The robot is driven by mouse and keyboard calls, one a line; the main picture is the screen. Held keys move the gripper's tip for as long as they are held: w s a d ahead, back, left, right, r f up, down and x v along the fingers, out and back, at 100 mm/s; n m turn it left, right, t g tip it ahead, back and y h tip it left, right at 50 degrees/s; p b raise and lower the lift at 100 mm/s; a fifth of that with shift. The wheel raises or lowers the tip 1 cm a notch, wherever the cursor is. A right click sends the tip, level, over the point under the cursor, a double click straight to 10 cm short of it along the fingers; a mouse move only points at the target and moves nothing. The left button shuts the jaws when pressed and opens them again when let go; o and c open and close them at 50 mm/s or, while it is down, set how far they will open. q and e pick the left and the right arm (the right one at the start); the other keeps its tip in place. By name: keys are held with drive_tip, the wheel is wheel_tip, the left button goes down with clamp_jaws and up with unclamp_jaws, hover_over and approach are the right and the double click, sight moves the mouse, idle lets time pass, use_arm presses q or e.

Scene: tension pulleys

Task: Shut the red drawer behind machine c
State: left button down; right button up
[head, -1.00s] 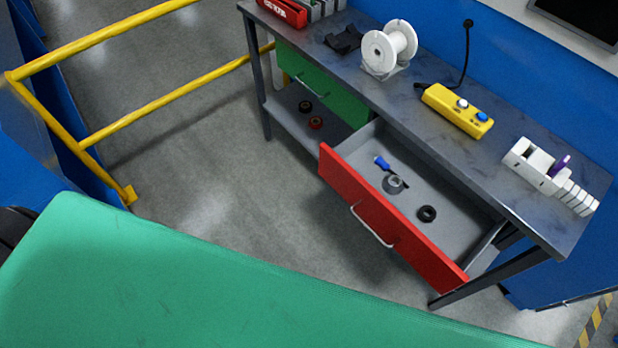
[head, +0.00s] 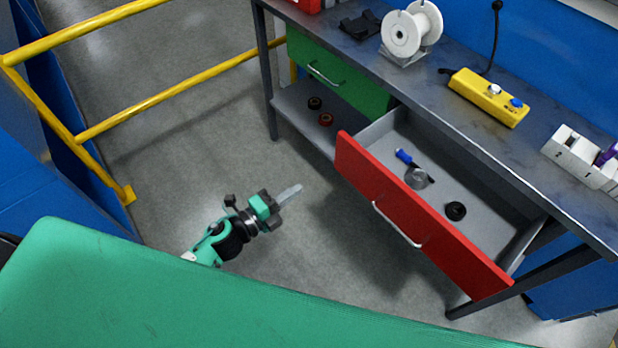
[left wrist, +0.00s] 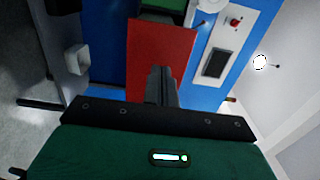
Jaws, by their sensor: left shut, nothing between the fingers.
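The red drawer (head: 420,216) is pulled well out from under the grey workbench, with a silver bar handle (head: 397,226) on its front. Inside lie a blue-handled tool, a grey ring and a black ring. My left gripper (head: 291,193) is shut and empty, in the air left of the drawer front and apart from it. In the left wrist view the red drawer front (left wrist: 150,45) is ahead, partly covered by the closed fingers (left wrist: 160,85). My right gripper is not in view.
The bench top (head: 450,110) carries a white spool (head: 410,32), a yellow button box (head: 489,97) and a white numbered holder (head: 575,157). A green drawer (head: 340,80) beside the red one is shut. Yellow railing (head: 180,98) stands at left. Open floor lies between.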

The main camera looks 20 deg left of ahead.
sight(342, 158)
use_arm(q)
drive_tip(key=p+x, duration=0.2)
drive_tip(key=x, duration=1.1)
drive_tip(key=shift+w+d, duration=0.1)
drive_tip(key=shift+w, duration=0.1)
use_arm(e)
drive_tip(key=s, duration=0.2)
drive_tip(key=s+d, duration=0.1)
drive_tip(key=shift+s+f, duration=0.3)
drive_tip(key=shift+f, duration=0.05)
